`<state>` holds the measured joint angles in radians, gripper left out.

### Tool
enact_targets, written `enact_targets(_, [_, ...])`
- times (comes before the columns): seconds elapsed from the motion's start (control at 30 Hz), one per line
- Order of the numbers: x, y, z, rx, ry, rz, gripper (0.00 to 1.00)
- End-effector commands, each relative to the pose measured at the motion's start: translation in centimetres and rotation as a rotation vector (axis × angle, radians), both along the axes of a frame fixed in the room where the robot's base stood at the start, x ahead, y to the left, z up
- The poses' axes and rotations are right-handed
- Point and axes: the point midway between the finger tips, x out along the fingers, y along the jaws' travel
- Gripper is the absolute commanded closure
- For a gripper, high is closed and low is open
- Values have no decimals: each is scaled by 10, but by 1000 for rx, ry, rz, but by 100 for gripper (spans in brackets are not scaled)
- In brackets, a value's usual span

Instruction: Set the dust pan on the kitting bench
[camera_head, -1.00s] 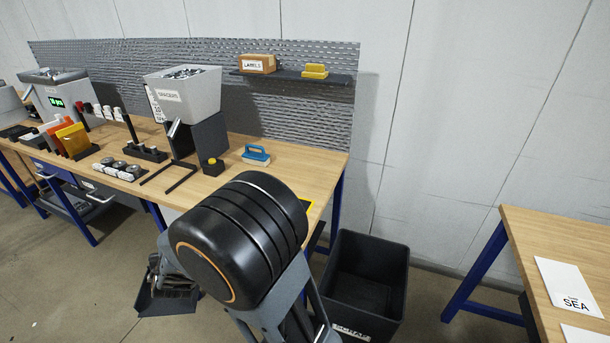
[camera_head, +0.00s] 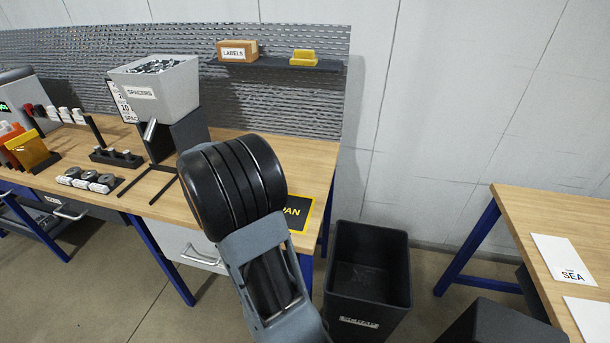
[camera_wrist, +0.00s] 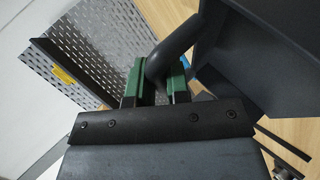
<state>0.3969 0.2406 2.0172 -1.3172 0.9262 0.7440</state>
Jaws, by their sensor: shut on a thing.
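My gripper (camera_wrist: 156,80) has green-lined fingers shut on a dark curved handle (camera_wrist: 176,48) in the wrist view. The handle appears to belong to the dust pan (camera_wrist: 262,58), whose large dark body fills the upper right of that view. The kitting bench (camera_head: 222,228) has a wooden top and blue legs. A dark, yellow-edged marker (camera_head: 300,212) ending in "AN" lies at its right end, partly behind my arm. I cannot tell whether the pan touches the bench.
The spacer hopper (camera_head: 160,92) stands on the bench left of my arm, with parts holders (camera_head: 88,180) farther left. A shelf (camera_head: 280,68) on the pegboard carries a labels box and a yellow item. A dark bin (camera_head: 368,275) and another table (camera_head: 545,215) are right.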

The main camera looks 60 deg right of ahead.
Motion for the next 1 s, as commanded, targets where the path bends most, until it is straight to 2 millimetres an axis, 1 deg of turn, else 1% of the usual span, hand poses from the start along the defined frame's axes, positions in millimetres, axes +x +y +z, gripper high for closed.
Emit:
enact_targets(0.03, [-20,-20,3,2,-1,-113,100])
enact_targets(0.1, [-47,-41,6,5,-4,-262,100])
enact_targets(0.13, [-58,-48,6,6,-4,-321,100])
enact_targets(0.2, [-82,-61,7,8,-7,-447,100])
enact_targets(0.3, [-110,-73,8,9,-10,-595,100])
enact_targets(0.4, [-130,-80,7,11,-12,-702,100])
enact_targets(0.5, [-143,-83,8,10,-16,-771,100])
enact_targets(0.6, [-148,-84,7,11,-17,-805,100])
enact_targets(1.0, [-150,-83,7,11,-18,-810,100])
